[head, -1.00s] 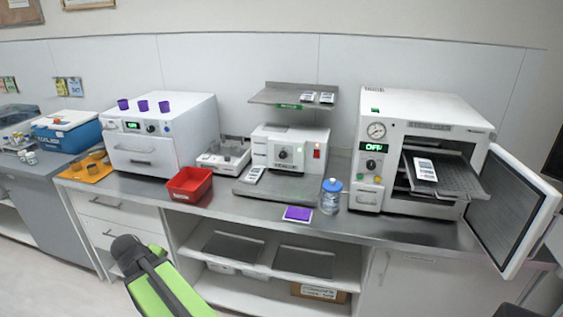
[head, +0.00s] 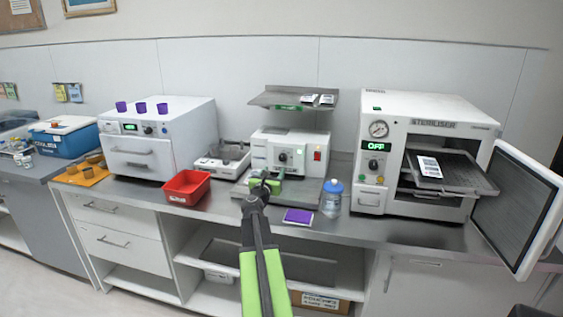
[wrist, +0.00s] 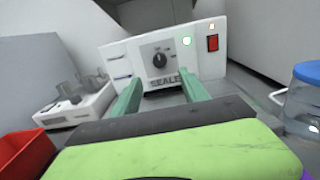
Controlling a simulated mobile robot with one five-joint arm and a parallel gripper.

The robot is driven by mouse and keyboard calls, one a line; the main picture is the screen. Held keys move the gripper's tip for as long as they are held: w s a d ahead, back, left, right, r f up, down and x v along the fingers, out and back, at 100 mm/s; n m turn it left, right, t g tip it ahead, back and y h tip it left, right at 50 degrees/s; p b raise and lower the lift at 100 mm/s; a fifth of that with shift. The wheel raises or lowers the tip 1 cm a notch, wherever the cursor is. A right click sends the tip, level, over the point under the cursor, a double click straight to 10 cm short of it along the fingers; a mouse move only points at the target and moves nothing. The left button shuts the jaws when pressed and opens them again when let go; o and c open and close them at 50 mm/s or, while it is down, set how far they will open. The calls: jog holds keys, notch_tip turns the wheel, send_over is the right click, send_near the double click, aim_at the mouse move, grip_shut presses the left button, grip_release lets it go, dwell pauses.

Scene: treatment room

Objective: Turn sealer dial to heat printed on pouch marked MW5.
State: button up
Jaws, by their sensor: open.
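The white sealer (head: 300,150) stands mid-counter, with its black dial (wrist: 160,60) on a grey plate marked with a scale, and a lit red switch (wrist: 212,43) to the right. My gripper (wrist: 160,92) is open and empty, its two green fingers pointing at the sealer's front, short of and slightly below the dial. In the head view my gripper (head: 266,186) is over the front of the sealer's base. Pouches (head: 318,100) lie on the shelf above the sealer, and another pouch (head: 428,167) lies on the steriliser's tray. Their print is too small to read.
A red bin (head: 186,188) and a small grey-white device (head: 222,160) stand left of the sealer. A blue-lidded jar (head: 332,198) and a purple pad (head: 298,216) are to its right. The steriliser (head: 418,112) has its door (head: 515,208) open.

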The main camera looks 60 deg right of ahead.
aim_at(282, 158)
jog(key=x, duration=1.2)
jog(key=shift+f, duration=0.1)
jog(key=shift+c, duration=0.2)
